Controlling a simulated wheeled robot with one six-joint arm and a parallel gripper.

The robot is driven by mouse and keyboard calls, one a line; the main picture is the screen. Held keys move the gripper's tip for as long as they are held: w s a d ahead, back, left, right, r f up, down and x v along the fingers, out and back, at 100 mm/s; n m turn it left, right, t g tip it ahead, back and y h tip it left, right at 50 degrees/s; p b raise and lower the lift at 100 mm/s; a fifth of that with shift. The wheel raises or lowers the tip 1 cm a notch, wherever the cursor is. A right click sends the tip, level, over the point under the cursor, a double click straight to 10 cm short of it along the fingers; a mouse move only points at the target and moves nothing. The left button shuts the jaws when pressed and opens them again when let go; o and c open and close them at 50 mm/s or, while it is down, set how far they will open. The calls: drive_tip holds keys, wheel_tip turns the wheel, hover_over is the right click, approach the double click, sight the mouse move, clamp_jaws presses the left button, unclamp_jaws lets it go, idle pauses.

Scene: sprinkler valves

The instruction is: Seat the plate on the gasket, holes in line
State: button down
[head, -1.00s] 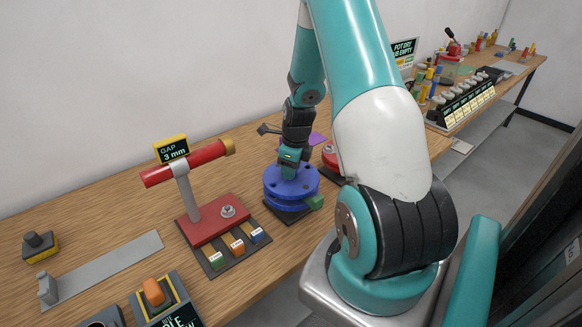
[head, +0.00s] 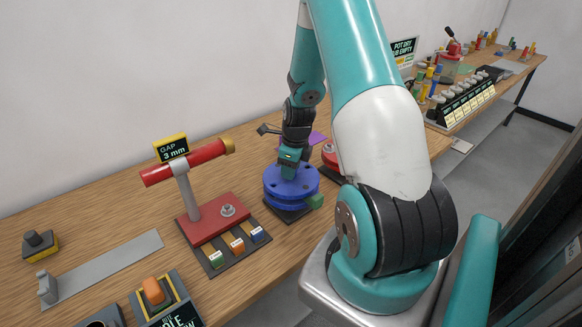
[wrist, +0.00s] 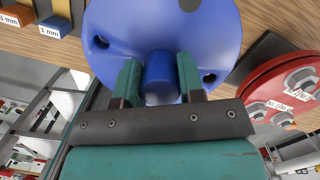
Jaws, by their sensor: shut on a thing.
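The blue round plate (head: 290,180) sits over a blue base on a dark square mat, with a dark line between the two at the side. In the wrist view the plate (wrist: 200,25) fills the top and shows two dark holes. My gripper (head: 289,157) is above it, shut on the plate's blue central knob (wrist: 160,75), one finger on each side. The gasket is hidden under the plate. I cannot tell whether the holes line up with those below.
A red stand with a red bar (head: 187,163) and a "GAP 3 mm" sign (head: 172,148) is to the left. Labelled blocks (head: 237,245) lie before it. A red round part (head: 329,155) is close behind, right; it also shows in the wrist view (wrist: 285,95).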

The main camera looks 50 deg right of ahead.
drive_tip(key=shift+f+b, duration=0.6)
drive_tip(key=shift+f, duration=0.25)
drive_tip(key=c, duration=0.6)
unclamp_jaws()
drive_tip(key=shift+c, duration=0.2)
drive_tip(key=r+p, duration=0.4)
drive_tip(key=r, duration=0.1)
drive_tip(key=s+r+p, duration=0.1)
drive_tip(key=r+p, duration=0.1)
drive_tip(key=r, duration=0.1)
drive_tip(key=shift+d+p, duration=0.15)
drive_tip(key=shift+p, duration=0.15)
